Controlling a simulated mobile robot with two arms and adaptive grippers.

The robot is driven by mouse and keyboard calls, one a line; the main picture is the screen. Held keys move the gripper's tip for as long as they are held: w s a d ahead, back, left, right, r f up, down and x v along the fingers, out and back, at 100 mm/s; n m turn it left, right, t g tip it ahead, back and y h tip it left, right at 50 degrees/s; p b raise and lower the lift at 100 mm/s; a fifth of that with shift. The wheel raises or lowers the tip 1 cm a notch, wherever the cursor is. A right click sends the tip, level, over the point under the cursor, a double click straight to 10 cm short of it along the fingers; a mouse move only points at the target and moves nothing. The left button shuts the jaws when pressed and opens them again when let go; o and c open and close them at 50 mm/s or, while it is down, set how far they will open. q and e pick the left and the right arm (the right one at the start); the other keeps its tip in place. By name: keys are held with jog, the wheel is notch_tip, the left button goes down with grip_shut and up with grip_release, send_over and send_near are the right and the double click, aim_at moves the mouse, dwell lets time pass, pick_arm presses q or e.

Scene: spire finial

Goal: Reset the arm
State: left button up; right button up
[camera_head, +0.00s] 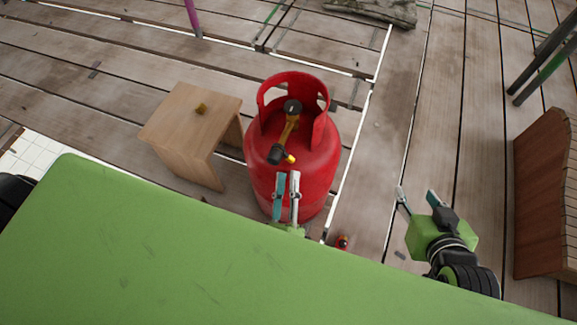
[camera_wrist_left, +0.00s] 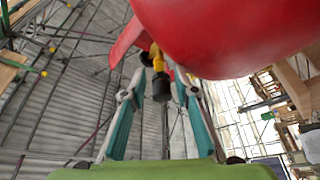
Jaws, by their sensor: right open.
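My left gripper (camera_head: 287,175) is in front of the near side of a red gas cylinder (camera_head: 318,160). Its fingers are apart with nothing between them. In the left wrist view the left gripper (camera_wrist_left: 160,80) shows a clear gap between its teal pads, with the red cylinder (camera_wrist_left: 225,35) close above. A yellow and black valve fitting (camera_head: 287,140) sits on top of the cylinder; it also shows beyond the fingertips in the left wrist view (camera_wrist_left: 158,75). My right gripper (camera_head: 417,195) is open and empty over the planks, right of the cylinder.
A small wooden stool (camera_head: 190,125) stands left of the cylinder with a small brass-coloured piece (camera_head: 201,108) on it. A small red and black object (camera_head: 342,242) lies on the planks. A wooden piece (camera_head: 548,195) stands at the far right. Planks between it and the cylinder are mostly clear.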

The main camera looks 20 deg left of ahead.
pick_arm(q)
jog(key=shift+v, duration=0.8)
jog(key=shift+d, duration=0.1)
